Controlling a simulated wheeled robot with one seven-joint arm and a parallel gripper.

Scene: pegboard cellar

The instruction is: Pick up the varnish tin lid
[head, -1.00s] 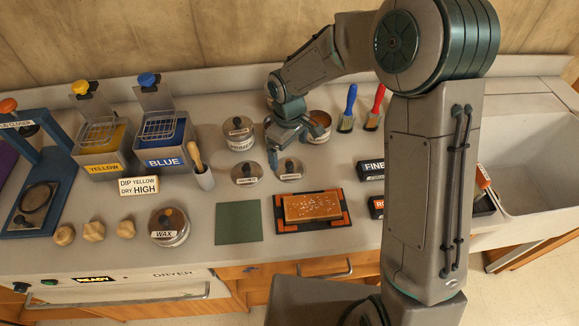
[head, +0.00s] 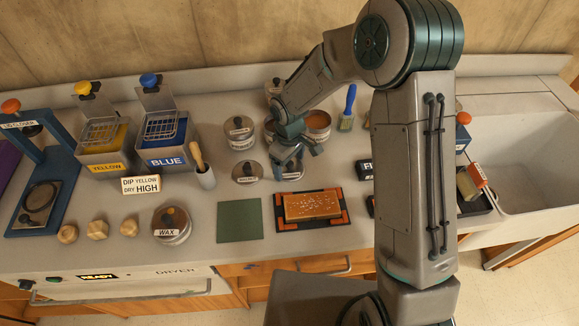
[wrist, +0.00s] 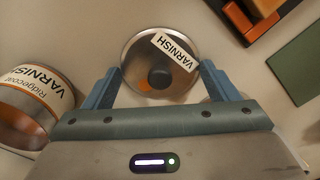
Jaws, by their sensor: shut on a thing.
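The varnish tin lid (wrist: 138,49) is a round metal disc with a dark knob and a white VARNISH label. In the wrist view it sits between the two blue fingers of my gripper (wrist: 160,75), which is shut on its rim from both sides. In the head view my gripper (head: 287,168) is low over the bench behind the orange board, and mostly hides the lid. Whether the lid touches the bench is unclear. The open varnish tin (wrist: 28,112) stands beside it in the wrist view; it appears as the tin right of my gripper (head: 318,122) in the head view.
Another lid (head: 247,180) lies just left of my gripper, with a lidded tin (head: 240,141) behind it. The orange board (head: 312,206) in its black tray and a green mat (head: 240,221) lie in front.

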